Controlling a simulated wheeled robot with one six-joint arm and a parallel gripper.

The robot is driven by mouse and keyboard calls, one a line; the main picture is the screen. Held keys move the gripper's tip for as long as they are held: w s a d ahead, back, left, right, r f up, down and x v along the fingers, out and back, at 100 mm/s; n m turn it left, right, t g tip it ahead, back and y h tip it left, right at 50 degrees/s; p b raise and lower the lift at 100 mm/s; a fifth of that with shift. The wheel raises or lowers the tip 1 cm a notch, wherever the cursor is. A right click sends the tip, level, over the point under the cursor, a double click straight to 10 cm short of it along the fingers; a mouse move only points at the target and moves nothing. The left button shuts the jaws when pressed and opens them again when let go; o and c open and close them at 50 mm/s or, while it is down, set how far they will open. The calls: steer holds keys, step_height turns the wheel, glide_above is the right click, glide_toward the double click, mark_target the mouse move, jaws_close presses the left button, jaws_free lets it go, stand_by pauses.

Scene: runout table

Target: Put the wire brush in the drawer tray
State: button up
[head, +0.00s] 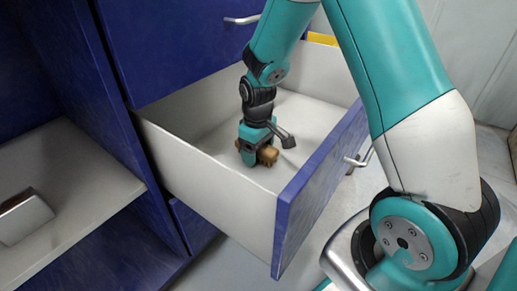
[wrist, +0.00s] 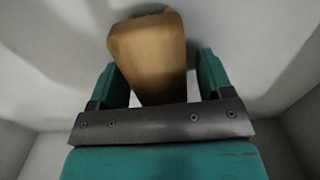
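The wire brush (head: 267,155) shows only as a brown wooden block, low inside the open drawer tray (head: 222,179). Its bristles are not visible. My gripper (head: 252,150) points down into the tray, with the brush at its fingertips. In the wrist view the brown block (wrist: 150,55) lies between the two teal fingers of my gripper (wrist: 160,75). A narrow pale gap shows between the block and the right finger, and the left finger is very near its edge. The fingers are apart and do not look clamped. Whether the brush touches the tray floor is hard to see.
The blue drawer front (head: 318,190) with its handle (head: 360,158) is at the tray's right side. Pale tray walls surround my gripper. A closed blue drawer (head: 180,45) is above. An open shelf (head: 75,170) at left holds a small metallic box (head: 24,215).

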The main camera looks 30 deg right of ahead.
step_height(320, 180, up, 7)
steer(key=p, duration=0.4)
steer(key=shift+r, duration=0.15)
steer(key=s+a+r+n+y, duration=0.1)
steer(key=s+a+r+y, duration=0.2)
steer(key=s+a+r, duration=0.8)
steer(key=s+a+r+n, duration=0.1)
steer(key=s+a+r, duration=0.1)
steer(key=s, duration=0.3)
steer(key=s+a+r+n+y, duration=0.1)
steer(key=s+a+r, duration=0.2)
steer(key=s, duration=0.2)
steer(key=shift+s+r, duration=0.3)
steer(key=shift+s, duration=0.1)
